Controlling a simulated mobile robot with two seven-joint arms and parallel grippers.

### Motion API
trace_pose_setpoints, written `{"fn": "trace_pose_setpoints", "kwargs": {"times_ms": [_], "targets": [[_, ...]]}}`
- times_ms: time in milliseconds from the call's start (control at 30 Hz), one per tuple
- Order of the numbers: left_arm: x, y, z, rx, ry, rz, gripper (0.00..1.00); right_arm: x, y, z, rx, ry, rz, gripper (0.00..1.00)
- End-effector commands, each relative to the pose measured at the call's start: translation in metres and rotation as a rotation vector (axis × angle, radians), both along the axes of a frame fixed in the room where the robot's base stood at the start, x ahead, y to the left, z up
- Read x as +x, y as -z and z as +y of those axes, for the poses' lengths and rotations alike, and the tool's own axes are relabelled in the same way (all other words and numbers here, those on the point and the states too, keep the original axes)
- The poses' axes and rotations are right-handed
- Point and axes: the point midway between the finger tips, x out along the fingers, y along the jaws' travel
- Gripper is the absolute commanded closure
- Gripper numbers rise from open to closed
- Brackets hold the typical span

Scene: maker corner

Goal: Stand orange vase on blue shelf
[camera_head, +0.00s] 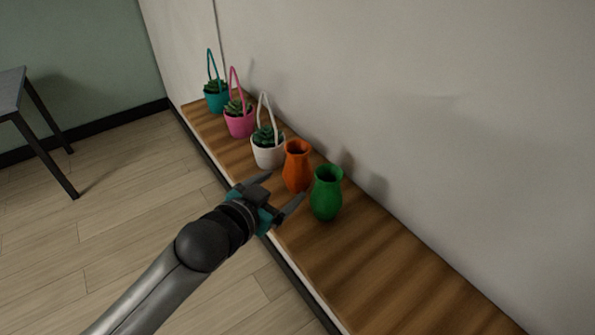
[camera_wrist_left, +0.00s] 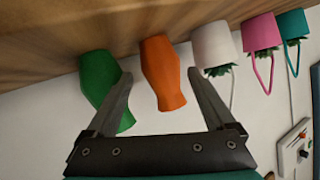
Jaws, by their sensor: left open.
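The orange vase (camera_head: 297,168) stands upright on a brown wooden bench (camera_head: 365,270) along the wall. It stands between a white basket and a green vase. My left gripper (camera_head: 284,188) is open just in front of the orange vase, its fingers pointing at it. In the left wrist view, which is upside down, the orange vase (camera_wrist_left: 162,75) shows between the two fingertips of the gripper (camera_wrist_left: 160,78). I cannot tell how far it reaches between them. No blue shelf shows. My right gripper is not in view.
The green vase (camera_head: 326,193) stands close on the right, near one finger. A white basket (camera_head: 267,148), a pink basket (camera_head: 239,120) and a teal basket (camera_head: 216,97) with plants stand on the left. The bench's right part is clear. A table (camera_head: 12,90) stands far left.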

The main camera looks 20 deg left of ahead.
Motion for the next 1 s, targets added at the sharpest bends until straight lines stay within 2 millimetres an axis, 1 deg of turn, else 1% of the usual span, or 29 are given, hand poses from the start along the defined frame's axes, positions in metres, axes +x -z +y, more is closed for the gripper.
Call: {"fn": "trace_pose_setpoints", "kwargs": {"times_ms": [33, 100, 367, 600, 700, 800, 1000], "targets": [[0.006, 0.003, -0.001, -0.001, -0.001, -0.001, 0.12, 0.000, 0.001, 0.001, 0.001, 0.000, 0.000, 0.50], [0.012, 0.005, -0.002, 0.000, 0.000, 0.000, 0.12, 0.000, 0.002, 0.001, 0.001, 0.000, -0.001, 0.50], [0.025, 0.010, -0.004, 0.001, 0.000, -0.002, 0.12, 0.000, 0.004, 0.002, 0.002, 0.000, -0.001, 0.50], [0.054, 0.022, -0.010, 0.001, 0.000, -0.002, 0.12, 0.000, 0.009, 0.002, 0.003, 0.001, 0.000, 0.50], [0.061, 0.025, -0.012, 0.001, 0.002, -0.001, 0.12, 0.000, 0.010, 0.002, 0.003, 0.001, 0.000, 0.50], [0.064, 0.027, -0.012, 0.001, 0.001, 0.000, 0.12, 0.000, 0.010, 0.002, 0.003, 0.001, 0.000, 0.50], [0.064, 0.026, -0.012, 0.002, 0.002, 0.000, 0.12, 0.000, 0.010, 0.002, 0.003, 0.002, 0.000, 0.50]]}}
